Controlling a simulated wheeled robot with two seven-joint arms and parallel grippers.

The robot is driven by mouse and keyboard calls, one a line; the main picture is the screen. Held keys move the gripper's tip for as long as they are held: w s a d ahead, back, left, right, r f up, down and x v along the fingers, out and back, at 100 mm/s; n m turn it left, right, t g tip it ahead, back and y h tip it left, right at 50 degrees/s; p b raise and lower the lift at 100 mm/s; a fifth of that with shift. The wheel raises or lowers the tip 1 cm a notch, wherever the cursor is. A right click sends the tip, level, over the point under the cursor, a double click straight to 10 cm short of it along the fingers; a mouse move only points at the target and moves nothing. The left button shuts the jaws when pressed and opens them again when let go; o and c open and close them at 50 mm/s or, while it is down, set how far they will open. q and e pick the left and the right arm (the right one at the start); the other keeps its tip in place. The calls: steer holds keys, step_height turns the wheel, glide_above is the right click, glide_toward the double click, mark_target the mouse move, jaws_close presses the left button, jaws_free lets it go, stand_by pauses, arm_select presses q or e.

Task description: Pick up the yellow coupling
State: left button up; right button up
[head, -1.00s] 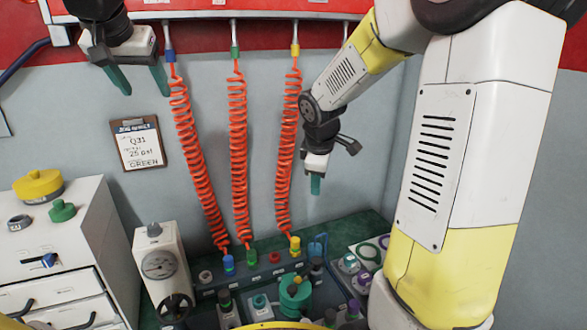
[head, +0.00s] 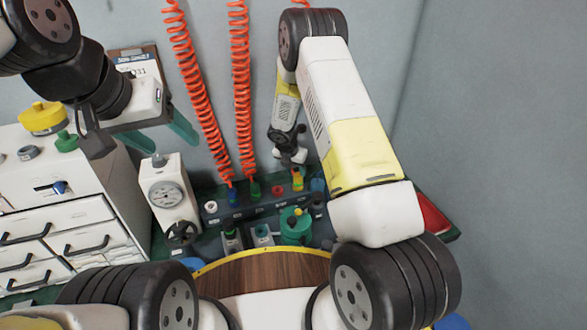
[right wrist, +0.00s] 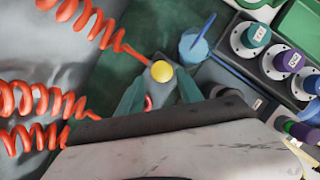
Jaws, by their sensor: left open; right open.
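The yellow coupling (head: 297,183) stands on the bench fixture at the back, right of the blue coupling (head: 233,195) and green coupling (head: 255,190). In the right wrist view its round yellow top (right wrist: 161,72) shows between and just beyond the fingertips of my right gripper (right wrist: 160,90). These teal fingers are open, one on each side, and I cannot tell whether they touch it. In the head view my right gripper (head: 294,162) is right above the coupling, its fingers mostly hidden. My left gripper (head: 172,150) is open and empty at the upper left.
Orange coiled hoses (head: 241,100) hang down to the bench couplings. A pressure gauge unit (head: 172,198) and a green-teal pot (head: 296,226) stand nearby. In the right wrist view, a blue-handled item (right wrist: 194,46) and labelled round fittings (right wrist: 250,36) lie right of the coupling.

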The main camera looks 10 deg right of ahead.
mark_target(298, 174)
steer(key=x, duration=0.5)
steer(key=shift+w+d+f, duration=0.1)
steer(key=shift+w+d, duration=0.05)
steer(key=shift+d, duration=0.1)
steer(key=shift+c, duration=0.2)
jaws_close()
